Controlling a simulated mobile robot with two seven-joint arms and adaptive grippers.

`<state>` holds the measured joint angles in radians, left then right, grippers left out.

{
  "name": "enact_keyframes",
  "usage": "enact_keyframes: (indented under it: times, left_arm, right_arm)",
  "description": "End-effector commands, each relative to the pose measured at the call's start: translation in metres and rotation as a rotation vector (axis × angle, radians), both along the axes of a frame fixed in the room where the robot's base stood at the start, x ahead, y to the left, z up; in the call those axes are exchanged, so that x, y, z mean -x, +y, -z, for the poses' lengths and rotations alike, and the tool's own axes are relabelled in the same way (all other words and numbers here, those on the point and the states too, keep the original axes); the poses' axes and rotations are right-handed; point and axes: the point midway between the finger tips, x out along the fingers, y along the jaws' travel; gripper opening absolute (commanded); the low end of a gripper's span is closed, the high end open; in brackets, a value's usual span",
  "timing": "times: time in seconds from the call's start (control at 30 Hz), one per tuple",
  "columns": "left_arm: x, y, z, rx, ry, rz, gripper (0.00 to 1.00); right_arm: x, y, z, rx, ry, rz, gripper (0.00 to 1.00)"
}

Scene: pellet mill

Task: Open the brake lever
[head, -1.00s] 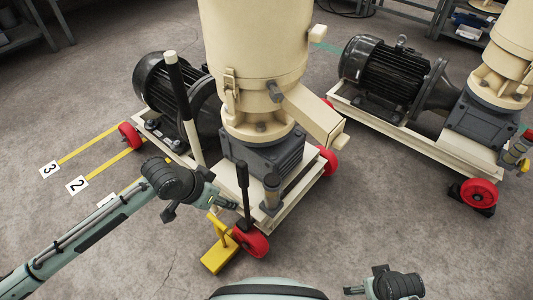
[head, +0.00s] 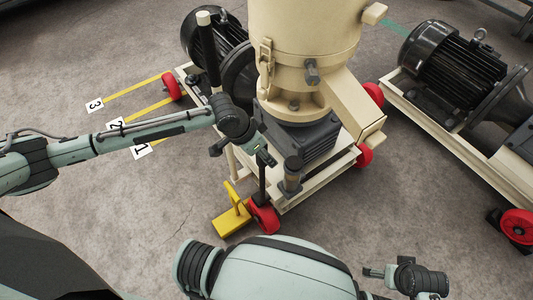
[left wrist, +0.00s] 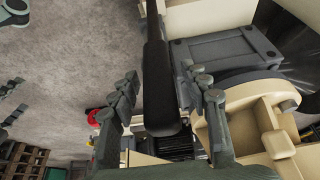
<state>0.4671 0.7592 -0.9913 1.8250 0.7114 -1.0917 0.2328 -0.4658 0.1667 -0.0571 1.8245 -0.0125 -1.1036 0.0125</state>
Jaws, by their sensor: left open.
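The brake lever (head: 262,186), a short dark upright bar, stands beside the red front wheel (head: 264,218) of the cream pellet mill (head: 301,55). My left gripper (head: 265,158) is at its top end, and part of the lever is hidden there in the head view. In the left wrist view, a black lever with a thick grip (left wrist: 160,85) runs down between the two fingers of my open left gripper (left wrist: 163,105), with gaps on both sides. My right gripper (head: 372,272) is at the lower right, far from the lever; its fingers are too small to read.
A yellow wheel chock (head: 231,221) with an upright handle lies left of the front wheel. A tall lever with a pale tip (head: 208,50) rises by the motor. A second mill's motor (head: 452,65) stands at right. Floor at the left front is clear.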

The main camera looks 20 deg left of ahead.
Motion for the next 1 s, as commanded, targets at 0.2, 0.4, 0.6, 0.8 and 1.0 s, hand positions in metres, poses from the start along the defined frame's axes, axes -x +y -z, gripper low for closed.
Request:
enact_keyframes:
  times: [0.2, 0.4, 0.6, 0.8, 1.0]
  left_arm:
    - [-0.0053, -0.0036, 0.0137, -0.001, -0.002, 0.0, 0.47]
    - [-0.0054, -0.0036, 0.0143, -0.001, -0.002, 0.001, 0.47]
    - [-0.0052, -0.0036, 0.0143, -0.001, -0.002, 0.0, 0.27]
    - [-0.0051, -0.0035, 0.0143, 0.0, -0.002, 0.001, 0.02]
    - [-0.0051, -0.0035, 0.0143, 0.0, -0.002, 0.001, 0.0]
  right_arm:
    - [-0.0002, -0.0005, -0.0062, 0.002, -0.004, 0.001, 0.99]
    - [0.0047, -0.0015, -0.0045, 0.005, 0.004, 0.001, 0.99]
    - [0.0064, -0.0025, -0.0031, 0.006, 0.008, 0.001, 0.99]
    - [0.0054, -0.0028, -0.0033, 0.007, 0.007, 0.002, 0.99]
    - [0.0003, -0.0029, -0.0051, 0.007, -0.001, 0.002, 0.99]
